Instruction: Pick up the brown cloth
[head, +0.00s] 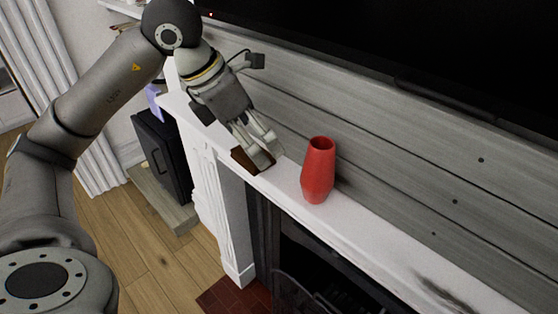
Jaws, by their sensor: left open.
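The brown cloth (240,162) lies on the white mantel shelf and shows as a dark brown patch at its front edge. My left gripper (266,154) is open and directly over the cloth, its fingers pointing down at it. The fingers hide part of the cloth, and I cannot tell whether they touch it. My right gripper is not in the head view.
A red vase (319,170) stands upright on the mantel (370,232), close to the right of my left gripper. A grey plank wall (400,145) rises behind, with a dark screen (400,50) above. A black speaker (160,155) stands at left below the shelf.

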